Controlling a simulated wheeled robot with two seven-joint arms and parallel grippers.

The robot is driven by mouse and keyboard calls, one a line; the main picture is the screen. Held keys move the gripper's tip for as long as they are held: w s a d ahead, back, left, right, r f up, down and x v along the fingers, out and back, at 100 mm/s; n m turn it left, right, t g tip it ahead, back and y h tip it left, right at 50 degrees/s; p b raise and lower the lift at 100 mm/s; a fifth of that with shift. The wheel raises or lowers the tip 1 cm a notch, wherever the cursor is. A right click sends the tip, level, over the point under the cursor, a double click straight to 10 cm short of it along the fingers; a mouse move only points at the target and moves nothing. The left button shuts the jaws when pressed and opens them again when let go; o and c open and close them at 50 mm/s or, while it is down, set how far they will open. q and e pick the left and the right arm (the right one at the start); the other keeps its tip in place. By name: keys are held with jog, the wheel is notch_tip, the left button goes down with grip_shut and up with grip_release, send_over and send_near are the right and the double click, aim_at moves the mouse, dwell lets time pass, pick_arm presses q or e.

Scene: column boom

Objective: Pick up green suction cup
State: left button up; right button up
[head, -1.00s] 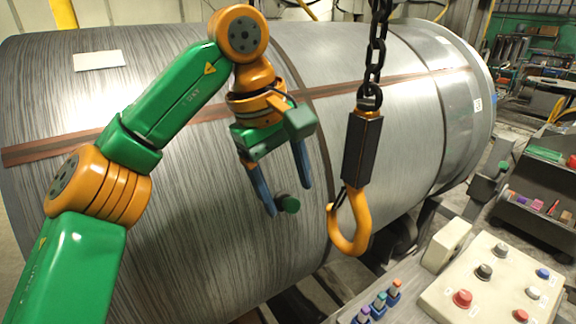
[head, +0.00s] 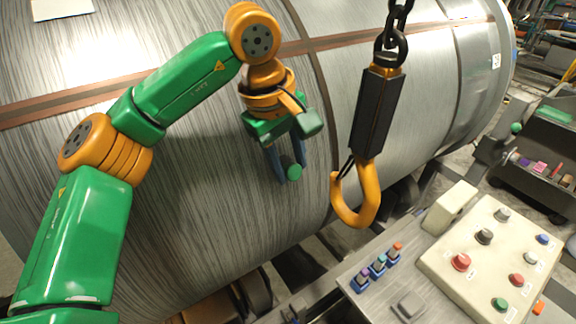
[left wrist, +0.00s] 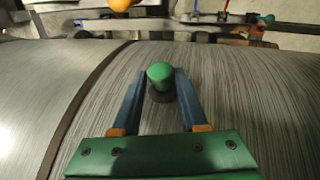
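The green suction cup (head: 294,172), a green knob on a dark round base, is at the fingertips of my left gripper (head: 289,174), in front of the big steel coil (head: 215,190). In the left wrist view the suction cup (left wrist: 160,74) sits between the two blue fingers of my left gripper (left wrist: 161,80), which close in on its sides. I cannot tell whether its dark base touches the coil. My right gripper is not in view.
An orange hook (head: 358,200) hangs on a chain just right of my left gripper. A control box with buttons (head: 470,285) and a grey panel with several small coloured parts (head: 378,272) stand at the lower right. A dark cart (head: 540,150) stands farther right.

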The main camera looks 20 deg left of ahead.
pick_arm(q)
jog(key=shift+s+r, duration=0.1)
jog(key=shift+s, duration=0.15)
grip_shut()
jog(key=shift+a, duration=0.15)
jog(key=shift+w, duration=0.1)
